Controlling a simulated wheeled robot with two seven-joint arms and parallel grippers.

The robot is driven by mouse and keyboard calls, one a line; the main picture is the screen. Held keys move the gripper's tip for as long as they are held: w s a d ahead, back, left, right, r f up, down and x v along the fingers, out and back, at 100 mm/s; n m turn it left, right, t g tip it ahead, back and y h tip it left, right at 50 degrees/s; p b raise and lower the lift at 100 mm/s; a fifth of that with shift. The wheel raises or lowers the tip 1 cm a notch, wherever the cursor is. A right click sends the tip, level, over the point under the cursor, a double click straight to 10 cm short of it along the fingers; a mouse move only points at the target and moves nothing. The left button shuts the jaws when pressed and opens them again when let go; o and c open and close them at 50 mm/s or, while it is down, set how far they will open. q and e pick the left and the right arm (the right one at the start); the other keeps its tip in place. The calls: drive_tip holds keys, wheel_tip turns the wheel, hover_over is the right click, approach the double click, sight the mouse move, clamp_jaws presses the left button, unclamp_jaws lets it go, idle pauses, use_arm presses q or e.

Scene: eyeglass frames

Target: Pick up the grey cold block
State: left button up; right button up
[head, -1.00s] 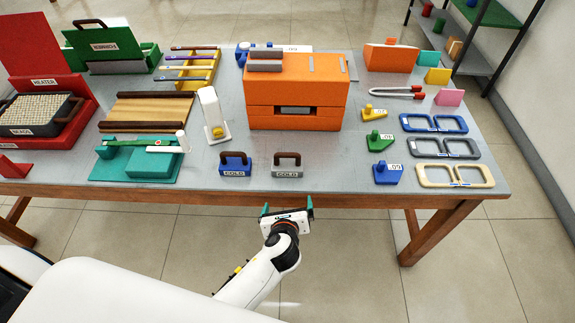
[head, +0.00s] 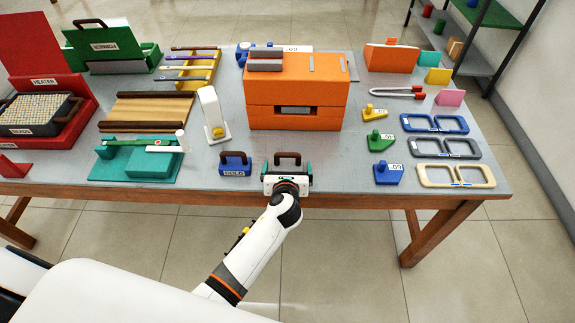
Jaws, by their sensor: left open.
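The grey cold block stands near the front edge of the table, in front of the orange box. Its brown arched handle (head: 288,157) shows above my left gripper, and most of its grey body and its label are hidden behind the gripper. My left gripper (head: 288,170) is open, with one teal finger at the left and one at the right of the block. I cannot tell whether the fingers touch it. My right gripper is not in view.
A blue cold block (head: 235,165) stands close at the left. The orange box (head: 297,95) is behind. A blue numbered piece (head: 386,173) and a beige frame (head: 455,175) are at the right. Some bare table (head: 335,165) lies right of the gripper.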

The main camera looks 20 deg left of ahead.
use_arm(q)
drive_tip(key=shift+x, duration=0.9)
drive_tip(key=shift+r, duration=0.1)
drive_tip(key=c, duration=1.1)
wheel_tip(320, 180, up, 10)
drive_tip(key=shift+d+p, duration=0.1)
drive_tip(key=shift+p, duration=1.1)
drive_tip(key=shift+c, duration=0.2)
